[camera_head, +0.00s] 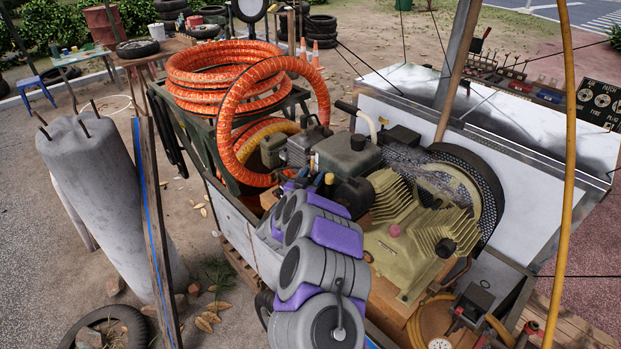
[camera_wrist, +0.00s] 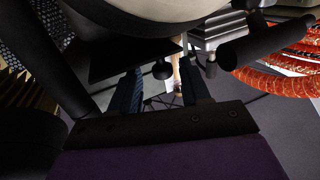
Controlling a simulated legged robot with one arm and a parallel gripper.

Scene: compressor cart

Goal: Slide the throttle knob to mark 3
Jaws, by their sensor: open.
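In the wrist view, my gripper (camera_wrist: 162,68) is open, with its two dark fingers spread apart. A small dark round knob (camera_wrist: 162,71) shows between the fingertips, under a dark engine part; it may be the throttle knob. I cannot tell whether either finger touches it. No number marks are readable, so its position on a scale cannot be told. In the head view, my grey and purple arm reaches over the cart to the near side of the engine (camera_head: 348,155). The arm and engine parts hide the gripper and the knob there.
An orange hose coil (camera_head: 225,75) sits on the cart left of the engine. A yellow-green finned compressor (camera_head: 405,240) and a belt wheel (camera_head: 470,190) stand to the right. A grey concrete post (camera_head: 105,200) stands at left. Dark bars and engine parts crowd the gripper closely.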

